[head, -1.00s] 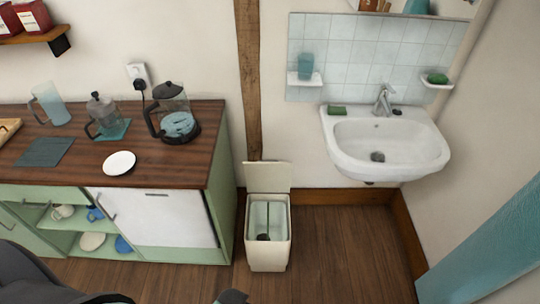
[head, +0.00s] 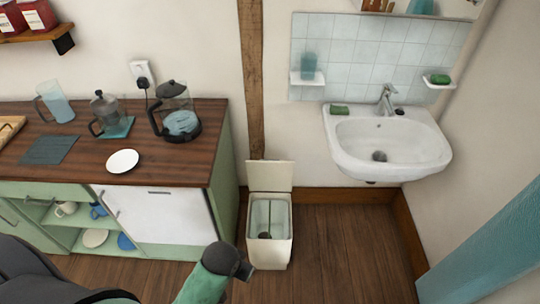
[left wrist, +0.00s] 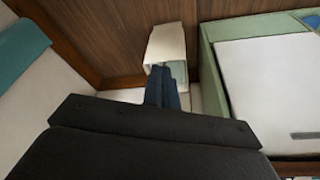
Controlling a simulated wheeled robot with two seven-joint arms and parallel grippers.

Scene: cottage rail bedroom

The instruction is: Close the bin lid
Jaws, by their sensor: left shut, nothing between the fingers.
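The cream bin (head: 268,250) stands on the floor between the green cabinet and the sink. Its lid (head: 270,176) is open and stands upright at the back, near the wall. The bin's inside is visible, with a dark thing at the bottom. My left gripper (head: 245,270) is low at the bin's front left, with its fingers shut and empty. In the left wrist view, the shut fingers (left wrist: 166,88) point toward the bin (left wrist: 166,42) and cover part of it. I cannot tell whether they touch it. My right gripper is not in view.
The green cabinet (head: 229,195) with a wooden top is close on the bin's left. The white sink (head: 390,150) hangs on the wall to the right. A wooden post (head: 250,80) rises behind the bin. Bare floor (head: 340,255) is free to the right.

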